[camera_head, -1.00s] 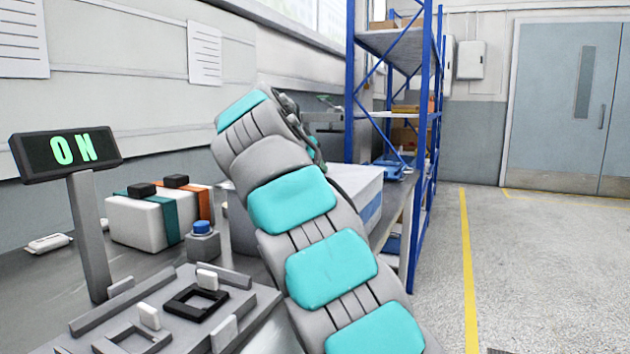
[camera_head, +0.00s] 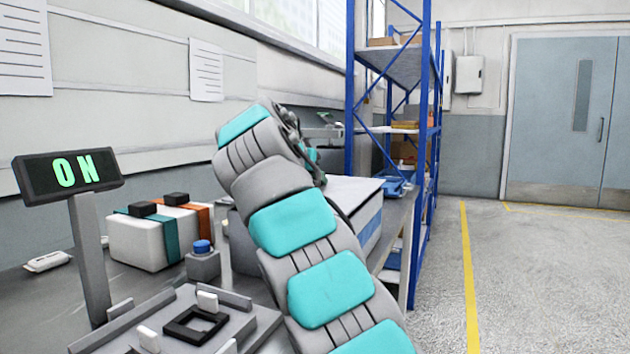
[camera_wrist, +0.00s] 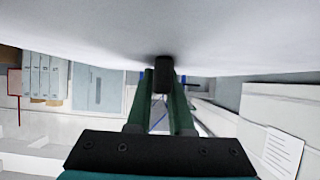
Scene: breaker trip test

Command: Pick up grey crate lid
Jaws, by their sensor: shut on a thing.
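In the wrist view, a broad pale grey surface, which looks like the grey crate lid (camera_wrist: 90,32), fills the top of the picture. A short black knob (camera_wrist: 163,68) sticks out from it. My gripper (camera_wrist: 162,82) has its two green fingers close together on this knob. In the head view my arm hides my gripper and the knob. A pale-topped box (camera_head: 362,190) shows partly behind my arm on the bench. I cannot tell from here whether the lid rests on a crate or is clear of it.
A lit ON sign (camera_head: 67,172) stands on a post at the left. A white box with teal and orange bands (camera_head: 143,240), a blue-topped button (camera_head: 202,254) and a grey fixture (camera_head: 165,318) share the bench. A blue-framed shelf (camera_head: 432,130) stands behind. Floor at the right is clear.

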